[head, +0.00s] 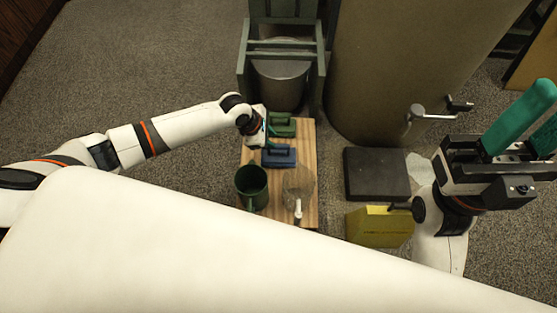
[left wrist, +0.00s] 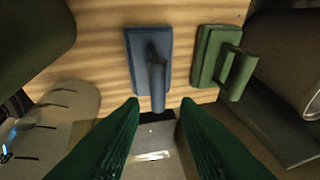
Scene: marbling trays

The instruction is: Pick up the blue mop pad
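The blue mop pad (head: 284,160) lies on a wooden board (head: 307,140), with a raised handle on its top. It also shows in the left wrist view (left wrist: 134,52), where its handle points toward the gap between my fingers. My left gripper (head: 266,138) is over the board's left side, close to the blue pad and partly hidden by its own wrist. In the left wrist view its green fingers (left wrist: 160,108) are spread, with nothing held between them. My right gripper (head: 549,106) is at the far right, its green fingers apart and empty, away from the board.
A green pad (head: 283,130) with a handle lies just behind the blue one. A dark green mug (head: 251,190) and a mesh tool with a white handle (head: 298,190) are on the board's near part. Right of it are a black block (head: 376,174) and a yellow box (head: 378,230).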

